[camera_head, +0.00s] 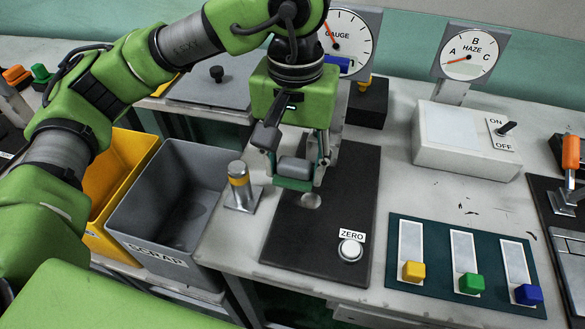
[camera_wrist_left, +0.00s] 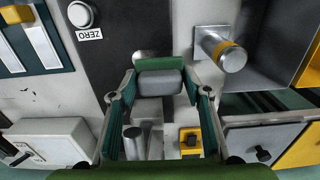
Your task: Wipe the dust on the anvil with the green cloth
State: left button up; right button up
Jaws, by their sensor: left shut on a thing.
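My left gripper (camera_head: 294,165) is shut on a grey block with a green strip, the green cloth (camera_head: 293,184), along its lower edge. The green also shows in the left wrist view (camera_wrist_left: 160,64), just beyond the grey block (camera_wrist_left: 160,83) between the fingers. The gripper hangs over a black base plate (camera_head: 345,195). A small round silver disc, seemingly the anvil (camera_head: 311,201), lies on the plate just below and right of the cloth. In the left wrist view the cloth partly hides this disc (camera_wrist_left: 139,56). I cannot make out dust on it. My right gripper is not in view.
A post with a yellow band (camera_head: 240,186) stands left of the plate, near the grey scrap bin (camera_head: 165,195). A ZERO button (camera_head: 350,250) is on the plate's front. A panel with coloured sliders (camera_head: 465,262) and a white switch box (camera_head: 465,140) are to the right.

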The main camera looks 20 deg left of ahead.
aim_at(294, 163)
pick_arm(q)
jog(key=shift+s+r, duration=0.1)
jog(key=shift+r, duration=0.45)
notch_tip(294, 163, up, 2)
jog(key=shift+r+p, duration=0.1)
jog(key=shift+p, duration=0.5)
jog(key=shift+r, duration=0.45)
jog(key=shift+p, duration=0.3)
